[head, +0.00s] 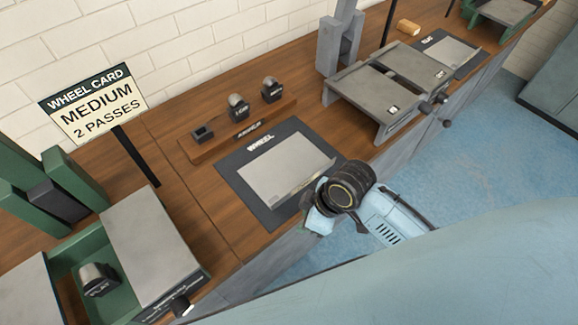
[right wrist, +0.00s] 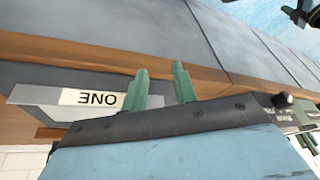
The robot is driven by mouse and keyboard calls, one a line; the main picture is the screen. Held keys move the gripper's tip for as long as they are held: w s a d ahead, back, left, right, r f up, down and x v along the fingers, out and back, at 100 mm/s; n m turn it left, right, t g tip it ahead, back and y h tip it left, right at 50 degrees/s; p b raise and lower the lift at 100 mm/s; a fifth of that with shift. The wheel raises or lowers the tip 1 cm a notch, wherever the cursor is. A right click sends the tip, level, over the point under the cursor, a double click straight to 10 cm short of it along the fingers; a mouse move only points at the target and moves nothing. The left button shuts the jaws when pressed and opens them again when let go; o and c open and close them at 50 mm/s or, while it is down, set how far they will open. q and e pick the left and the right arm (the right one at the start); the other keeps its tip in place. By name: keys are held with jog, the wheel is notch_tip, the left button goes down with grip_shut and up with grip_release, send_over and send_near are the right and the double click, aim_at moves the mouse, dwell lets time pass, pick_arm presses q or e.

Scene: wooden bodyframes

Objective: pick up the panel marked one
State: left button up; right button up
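A flat grey panel (head: 280,170) lies on a dark mat marked WHEEL on the wooden bench. In the right wrist view the panel (right wrist: 45,97) shows upside down, with a pale label reading ONE near one end. My right gripper (head: 312,196) is at the panel's labelled end, on the bench's front side. Contact cannot be told. A small dark shape (right wrist: 300,14) over the floor may be my left gripper, which the head view does not show.
A wooden rack (head: 225,140) with several dark blocks stands behind the mat. A card sign (head: 95,103) reads WHEEL CARD, MEDIUM, 2 PASSES. A green-framed machine (head: 140,245) is at left, a grey one (head: 375,95) at right. Blue floor (head: 450,170) lies in front.

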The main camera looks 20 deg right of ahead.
jog(key=w+r+n, duration=0.1)
jog(key=w+n, duration=0.1)
jog(key=w+d+r+n+g, duration=0.1)
jog(key=n, duration=0.1)
jog(key=w+r+n, duration=0.1)
jog(key=w+n, duration=0.1)
jog(key=shift+w+d+r+g+y, duration=0.15)
jog(key=shift+w+r+g+y, duration=0.15)
jog(key=shift+g, duration=0.1)
jog(key=w+d+r+n+g, duration=0.2)
jog(key=w+d+r+n, duration=0.45)
jog(key=d+r, duration=0.2)
send_over(307, 177)
jog(key=d, duration=0.2)
jog(key=shift+m, duration=0.45)
jog(key=f, duration=0.5)
jog(key=s+f, duration=0.1)
jog(key=f, duration=0.1)
jog(key=shift+a+f, duration=0.2)
jog(key=shift+a+x, duration=0.2)
jog(key=shift+x, duration=1.1)
jog(key=shift+a+x, duration=0.15)
jog(key=shift+x, duration=1.2)
jog(key=shift+s+r, duration=0.15)
jog(key=shift+r, duration=0.05)
grip_shut()
